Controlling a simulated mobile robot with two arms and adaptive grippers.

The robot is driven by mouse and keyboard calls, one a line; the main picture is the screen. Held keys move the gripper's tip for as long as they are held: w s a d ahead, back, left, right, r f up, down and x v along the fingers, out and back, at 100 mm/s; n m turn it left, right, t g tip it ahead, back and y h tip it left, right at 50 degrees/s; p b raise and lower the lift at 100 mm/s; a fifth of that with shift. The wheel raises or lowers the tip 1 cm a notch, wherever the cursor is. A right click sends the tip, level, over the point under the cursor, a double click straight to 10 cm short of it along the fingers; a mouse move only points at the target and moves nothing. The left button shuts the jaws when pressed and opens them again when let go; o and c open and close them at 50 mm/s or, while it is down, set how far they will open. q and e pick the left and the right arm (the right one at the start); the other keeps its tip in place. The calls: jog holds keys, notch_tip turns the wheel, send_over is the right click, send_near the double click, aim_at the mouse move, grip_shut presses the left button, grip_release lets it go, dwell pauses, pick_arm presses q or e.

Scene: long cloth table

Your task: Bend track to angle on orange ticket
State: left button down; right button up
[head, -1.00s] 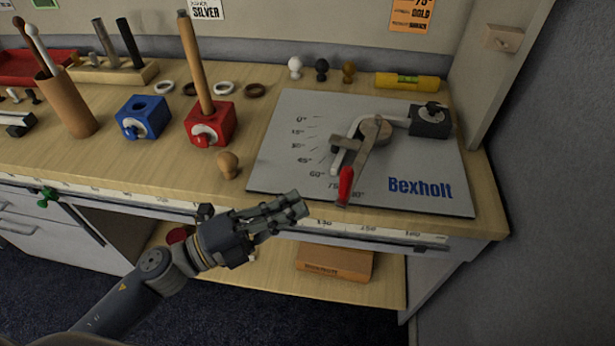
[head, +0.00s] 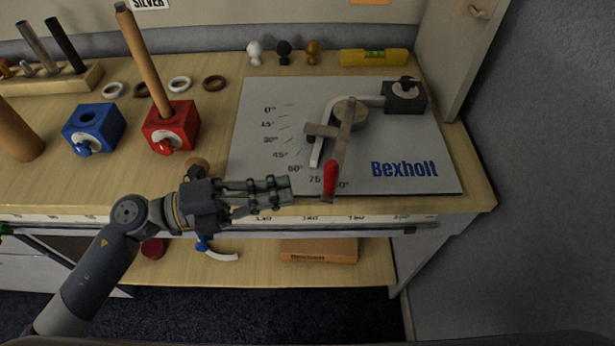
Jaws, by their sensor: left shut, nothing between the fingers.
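The grey bending board (head: 410,145), lettered "Bexholt", lies on the table with angle marks at its left. A pale metal track (head: 318,148) runs from the dark clamp (head: 405,96) at upper right, around the round post (head: 350,111), and bends down toward the front. The lever's red handle (head: 330,179) points to the front edge, between the 75 and 90 marks. My left gripper (head: 288,190) is shut and empty, just left of the red handle, with a small gap. The orange ticket (head: 370,2) is cut off at the top, its text out of view. My right gripper is out of view.
A blue block (head: 92,128) and a red block (head: 170,127) with a tall wooden rod stand left of the board. A yellow level (head: 374,57) and several small knobs stand behind the board.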

aim_at(331, 182)
pick_arm(q)
jog(key=p+x, duration=0.1)
jog(key=x, duration=0.4)
jog(key=shift+r, duration=0.1)
jog(key=shift+d, duration=0.25)
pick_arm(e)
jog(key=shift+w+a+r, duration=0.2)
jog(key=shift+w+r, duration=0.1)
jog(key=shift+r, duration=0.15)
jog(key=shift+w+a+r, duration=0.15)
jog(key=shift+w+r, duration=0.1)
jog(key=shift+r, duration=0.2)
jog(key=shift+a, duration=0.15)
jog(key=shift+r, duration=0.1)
pick_arm(q)
jog(key=shift+d+p, duration=0.7)
jog(key=shift+p, duration=0.15)
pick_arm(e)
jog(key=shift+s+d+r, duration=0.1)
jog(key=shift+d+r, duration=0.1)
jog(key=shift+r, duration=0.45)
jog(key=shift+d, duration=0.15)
